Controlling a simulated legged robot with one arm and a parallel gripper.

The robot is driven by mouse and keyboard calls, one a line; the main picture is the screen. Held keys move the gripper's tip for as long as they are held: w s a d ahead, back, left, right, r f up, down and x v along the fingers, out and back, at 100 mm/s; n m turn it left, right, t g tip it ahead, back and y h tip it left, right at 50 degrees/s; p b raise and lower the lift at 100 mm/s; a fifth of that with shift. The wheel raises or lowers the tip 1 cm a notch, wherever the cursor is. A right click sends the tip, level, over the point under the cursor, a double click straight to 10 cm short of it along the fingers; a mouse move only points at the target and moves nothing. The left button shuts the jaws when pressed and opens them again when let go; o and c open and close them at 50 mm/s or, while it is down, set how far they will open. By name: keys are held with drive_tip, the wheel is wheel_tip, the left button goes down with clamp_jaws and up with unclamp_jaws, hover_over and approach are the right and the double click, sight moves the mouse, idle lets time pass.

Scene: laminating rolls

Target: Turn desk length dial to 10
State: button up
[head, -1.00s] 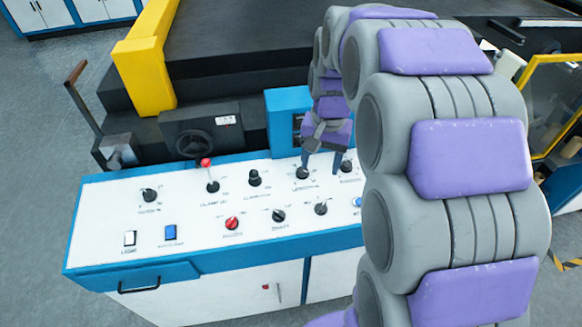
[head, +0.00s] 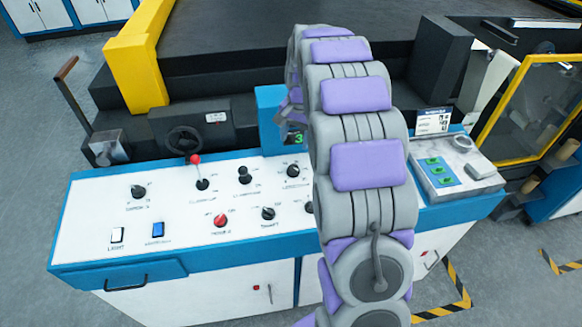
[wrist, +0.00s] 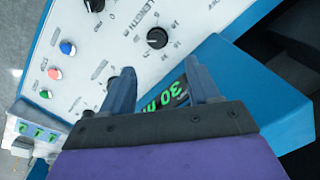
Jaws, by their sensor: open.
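The length dial (head: 292,170) is a black round knob on the white control panel (head: 110,210), right of the red-tipped lever. In the wrist view the dial (wrist: 157,38) has a small white mark, a scale around it and the word LENGTH beside it. I cannot read its exact setting. My gripper (wrist: 158,78) is open and empty, apart from the dial. A green display (wrist: 172,96) reading 30, with a partly hidden unit, shows between and behind the fingers. In the head view my arm hides most of the gripper, and only part of the display shows.
The blue display housing (head: 268,118) rises at the panel's back edge, close to my gripper. The red-tipped lever (head: 200,172) stands up from the panel. Several other knobs and switches lie around the dial. A box with green buttons (head: 440,172) is at the right.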

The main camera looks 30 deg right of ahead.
drive_tip(key=b, duration=0.2)
approach(294, 167)
drive_tip(key=f, duration=0.5)
drive_tip(key=shift+w+d+f, duration=0.1)
drive_tip(key=shift+w+d, duration=0.15)
drive_tip(key=shift+d, duration=0.1)
drive_tip(key=f, duration=0.1)
drive_tip(key=a+f, duration=0.1)
drive_tip(key=f, duration=0.1)
drive_tip(key=shift+w+a, duration=0.1)
drive_tip(key=shift+w, duration=0.05)
drive_tip(key=shift+a+f, duration=0.2)
drive_tip(key=shift+f, duration=0.2)
drive_tip(key=shift+d, duration=0.55)
drive_tip(key=shift+c, duration=1.4)
drive_tip(key=shift+a, duration=0.35)
drive_tip(key=c, duration=0.8)
drive_tip(key=shift+o, duration=0.2)
drive_tip(key=shift+n, duration=0.3)
